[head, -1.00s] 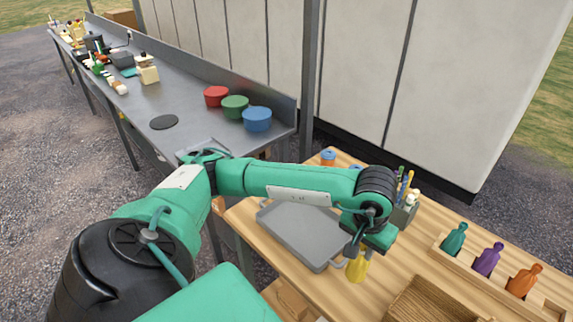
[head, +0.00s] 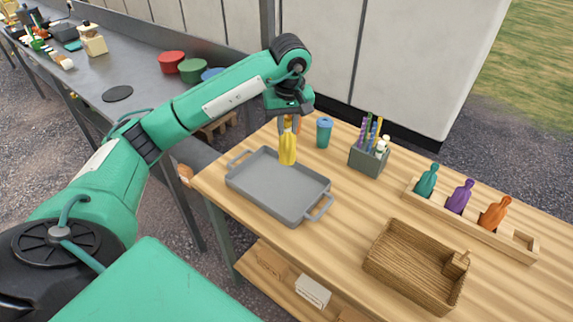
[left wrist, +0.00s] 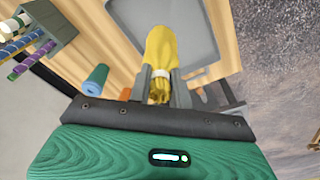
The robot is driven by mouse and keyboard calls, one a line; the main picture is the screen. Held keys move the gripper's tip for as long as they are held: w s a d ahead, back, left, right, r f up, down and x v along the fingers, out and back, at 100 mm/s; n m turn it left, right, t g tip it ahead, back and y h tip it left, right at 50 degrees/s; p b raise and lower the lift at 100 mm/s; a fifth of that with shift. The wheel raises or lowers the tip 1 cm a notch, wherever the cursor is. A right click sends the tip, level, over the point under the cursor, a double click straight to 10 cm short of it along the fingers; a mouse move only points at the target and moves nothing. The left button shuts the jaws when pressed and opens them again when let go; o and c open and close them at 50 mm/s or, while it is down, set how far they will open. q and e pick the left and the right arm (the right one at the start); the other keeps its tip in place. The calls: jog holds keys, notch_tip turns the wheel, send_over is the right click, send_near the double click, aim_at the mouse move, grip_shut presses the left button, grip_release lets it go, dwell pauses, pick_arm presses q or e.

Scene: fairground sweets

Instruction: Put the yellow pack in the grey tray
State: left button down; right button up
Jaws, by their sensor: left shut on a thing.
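My left gripper (head: 288,121) is shut on the yellow pack (head: 288,149) and holds it upright by its top end. In the head view the pack hangs in front of the far right part of the grey tray (head: 262,192); I cannot tell its exact height over it. The tray lies on the wooden table and its inside looks empty. In the left wrist view the yellow pack (left wrist: 161,52), with a white band, sits between the gripper fingers (left wrist: 160,88), with the tray (left wrist: 195,22) beyond it. My right gripper is not in view.
A wicker basket (head: 400,270) and a wooden rack (head: 490,235) with several bottles are farther right. Table between tray and basket is clear.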

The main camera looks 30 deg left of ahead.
aim_at(288, 156)
pick_arm(q)
notch_tip(288, 156, down, 10)
jog(key=shift+r+p, duration=0.25)
jog(key=shift+p, duration=0.9)
jog(key=shift+f, duration=0.45)
notch_tip(288, 156, down, 3)
jog(key=shift+f+p, duration=0.1)
jog(key=shift+p, duration=0.45)
jog(key=shift+f+b, duration=0.2)
jog(key=shift+b, duration=0.1)
jog(key=c, duration=1.3)
grip_release()
jog(key=shift+r, duration=0.1)
